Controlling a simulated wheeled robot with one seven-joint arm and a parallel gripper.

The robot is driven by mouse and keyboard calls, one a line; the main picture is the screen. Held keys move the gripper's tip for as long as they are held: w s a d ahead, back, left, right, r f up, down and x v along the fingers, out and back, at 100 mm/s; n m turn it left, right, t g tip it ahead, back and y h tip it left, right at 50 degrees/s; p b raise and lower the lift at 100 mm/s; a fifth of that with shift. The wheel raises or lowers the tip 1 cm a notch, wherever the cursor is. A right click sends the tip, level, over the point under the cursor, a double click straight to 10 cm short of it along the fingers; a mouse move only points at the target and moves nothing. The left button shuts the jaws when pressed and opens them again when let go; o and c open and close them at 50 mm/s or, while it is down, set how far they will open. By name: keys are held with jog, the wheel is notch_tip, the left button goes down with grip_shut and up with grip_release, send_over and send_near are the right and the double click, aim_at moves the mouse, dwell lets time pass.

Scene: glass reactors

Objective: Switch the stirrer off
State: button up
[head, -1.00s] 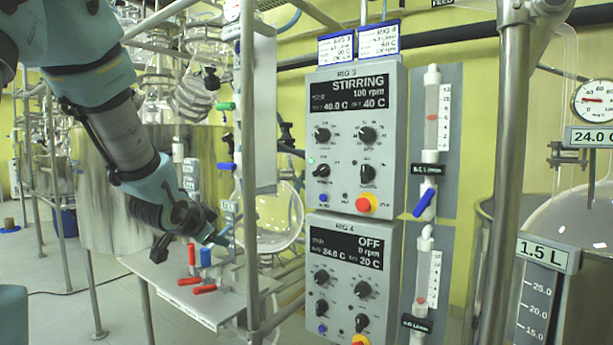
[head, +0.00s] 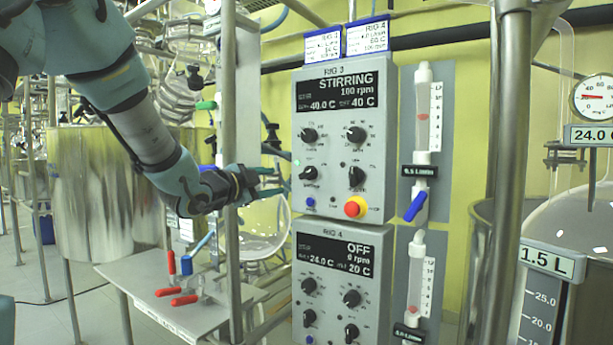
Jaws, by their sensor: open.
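In the head view, the RIG 3 control box (head: 325,216) hangs at centre. Its display (head: 336,90) reads STIRRING, 100 rpm, 40.0 C and 40 C. Below the display are two upper knobs and two lower knobs, the lower left one (head: 309,173) with a small green light above it. A blue button (head: 310,202) and a red button on a yellow base (head: 355,207) sit along the bottom. My gripper (head: 283,182) points right, its open jaws close to the box's left edge, near the lower left knob's height. I cannot tell whether it touches the box.
The RIG 4 box (head: 386,262) below reads OFF. A steel post (head: 233,290) stands beside my gripper. Flow meters (head: 423,110) with a blue-handled valve (head: 415,206) are right of the boxes. A large glass vessel (head: 590,240) stands at far right.

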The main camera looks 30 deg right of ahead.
aim_at(305, 174)
jog(key=shift+m+h, duration=0.3)
jog(key=p+x, duration=0.1)
jog(key=x, duration=0.3)
jog(key=p+x, duration=0.1)
jog(key=x, duration=0.3)
jog(key=s+p+x, duration=0.1)
jog(key=x, duration=0.3)
jog(key=shift+d+r, duration=0.15)
jog(key=shift+d, duration=0.1)
grip_shut()
